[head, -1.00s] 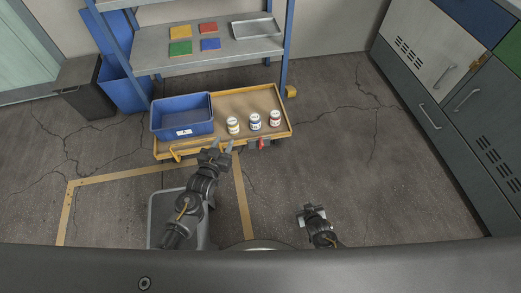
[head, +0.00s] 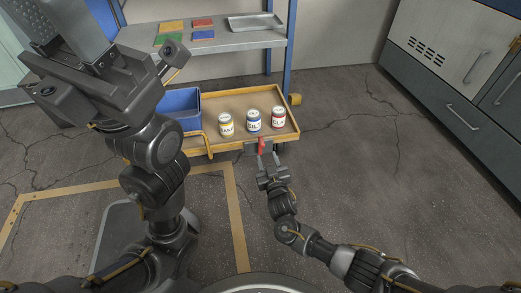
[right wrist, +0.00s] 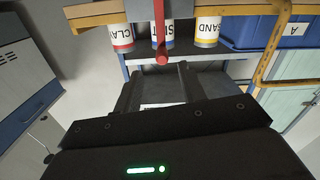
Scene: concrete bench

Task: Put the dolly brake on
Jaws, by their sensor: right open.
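The dolly (head: 228,100) is a low tan cart with a yellow rim, standing before the shelf. Its red brake lever (head: 261,145) sticks out at the front edge, below the jars. The lever also shows in the right wrist view (right wrist: 160,32), just beyond my fingers. My right gripper (head: 268,161) is open, its fingertips close to the lever; whether they touch it I cannot tell. My left gripper (head: 110,75) is raised large and near the camera at upper left, covering part of the blue bin; its jaw opening is unclear.
On the dolly stand a blue bin (head: 186,107) and three jars: yellow-labelled (head: 226,126), blue-labelled (head: 253,121) and red-labelled (head: 278,118). A shelf (head: 220,42) stands behind, grey cabinets (head: 450,90) at right. The floor right of the dolly is clear.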

